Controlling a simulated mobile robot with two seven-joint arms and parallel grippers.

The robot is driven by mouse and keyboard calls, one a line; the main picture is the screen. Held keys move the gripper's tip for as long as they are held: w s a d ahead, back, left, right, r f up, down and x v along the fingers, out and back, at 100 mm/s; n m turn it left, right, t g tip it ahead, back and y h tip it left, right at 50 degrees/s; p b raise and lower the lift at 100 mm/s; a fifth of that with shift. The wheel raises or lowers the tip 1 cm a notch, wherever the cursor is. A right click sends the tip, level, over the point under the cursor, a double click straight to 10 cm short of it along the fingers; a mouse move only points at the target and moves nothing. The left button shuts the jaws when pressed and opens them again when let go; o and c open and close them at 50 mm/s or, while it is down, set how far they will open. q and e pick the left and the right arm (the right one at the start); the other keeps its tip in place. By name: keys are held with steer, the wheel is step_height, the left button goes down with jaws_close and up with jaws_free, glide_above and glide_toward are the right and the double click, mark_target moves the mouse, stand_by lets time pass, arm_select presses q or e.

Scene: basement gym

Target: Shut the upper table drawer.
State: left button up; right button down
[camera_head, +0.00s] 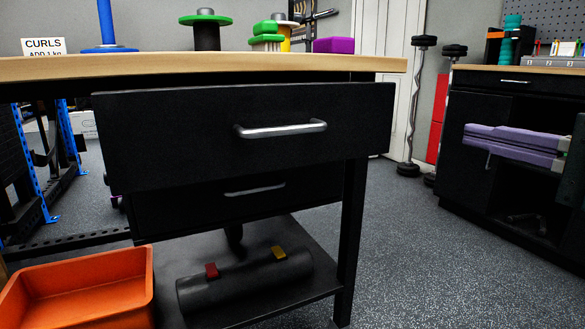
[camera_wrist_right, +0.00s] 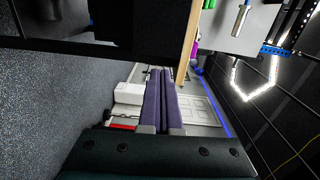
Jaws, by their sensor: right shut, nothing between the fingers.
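The upper table drawer (camera_head: 230,112) is a wide black box front with a silver bar handle (camera_head: 280,129), under the wooden tabletop (camera_head: 200,66). It stands out toward me, in front of the lower drawer (camera_head: 185,205). My right gripper (camera_head: 467,136) has purple fingers and is shut and empty. It is to the right of the drawer in the head view, pointing left, and not touching the handle. Its shut fingers also show in the right wrist view (camera_wrist_right: 161,80), beyond the dark gripper body. My left gripper is not in view.
An orange bin (camera_head: 125,285) sits at lower left. A black roller (camera_head: 245,280) lies on the table's lower shelf. Weights, including a green-topped one (camera_head: 206,20), stand on the tabletop. A black cabinet (camera_head: 475,110) is at right. Speckled floor between table and cabinet is clear.

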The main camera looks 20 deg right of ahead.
steer(key=b, duration=0.5)
glide_toward(383, 119)
steer(key=w, duration=0.6)
steer(key=shift+w+a+f, duration=0.15)
steer(key=shift+w+a, duration=0.05)
steer(key=shift+w, duration=0.2)
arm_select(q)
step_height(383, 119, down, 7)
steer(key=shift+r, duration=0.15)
arm_select(e)
steer(key=shift+w, duration=0.1)
